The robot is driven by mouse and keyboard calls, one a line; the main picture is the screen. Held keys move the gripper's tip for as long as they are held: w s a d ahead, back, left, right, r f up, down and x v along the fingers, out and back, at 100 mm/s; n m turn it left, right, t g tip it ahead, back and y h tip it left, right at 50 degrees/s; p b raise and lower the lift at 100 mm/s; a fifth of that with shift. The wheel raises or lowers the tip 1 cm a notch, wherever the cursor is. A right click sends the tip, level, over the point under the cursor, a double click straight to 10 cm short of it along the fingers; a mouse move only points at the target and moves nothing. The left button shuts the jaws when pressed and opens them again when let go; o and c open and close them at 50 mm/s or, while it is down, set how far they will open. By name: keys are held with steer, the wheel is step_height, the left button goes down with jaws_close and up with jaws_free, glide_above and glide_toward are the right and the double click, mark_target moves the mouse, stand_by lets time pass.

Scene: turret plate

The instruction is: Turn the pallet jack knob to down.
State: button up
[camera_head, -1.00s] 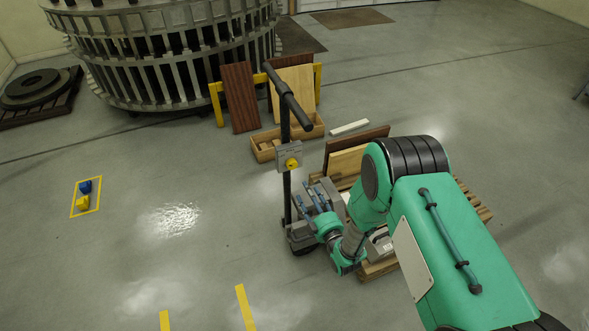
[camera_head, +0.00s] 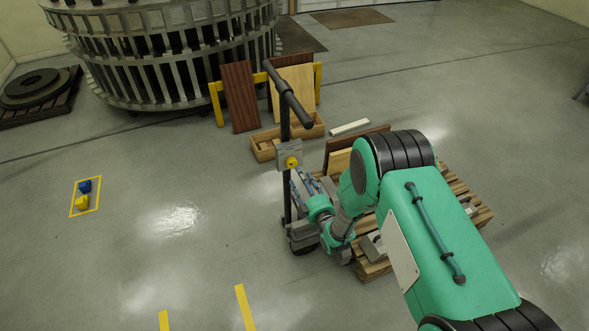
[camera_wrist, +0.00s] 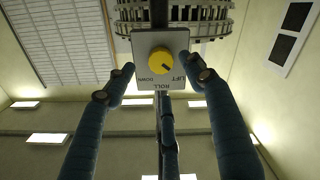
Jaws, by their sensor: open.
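The pallet jack knob (camera_head: 292,162) is round and yellow, on a small grey plate on the jack's black upright post. In the wrist view the knob (camera_wrist: 160,60) faces me, near the top centre. Its dark mark points to the lower right, toward the LIFT side; the plate (camera_wrist: 178,42) bears the words DOWN, ROLL and LIFT. In the head view my gripper (camera_head: 302,184) is just below the plate, partly overlapping the post.
The jack's black handle bar (camera_head: 287,95) slants above the knob. A wooden pallet (camera_head: 470,212) with boards lies behind my arm. A wooden box (camera_head: 266,147) and leaning panels stand behind the jack. Floor to the left is clear, except blue and yellow blocks in a marked square (camera_head: 72,203).

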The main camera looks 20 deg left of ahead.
mark_target(293, 165)
steer(key=shift+b+x, duration=0.45)
steer(key=shift+x, duration=2.9)
steer(key=shift+c, duration=0.2)
steer(key=shift+f, duration=0.1)
steer(key=c, duration=1.1)
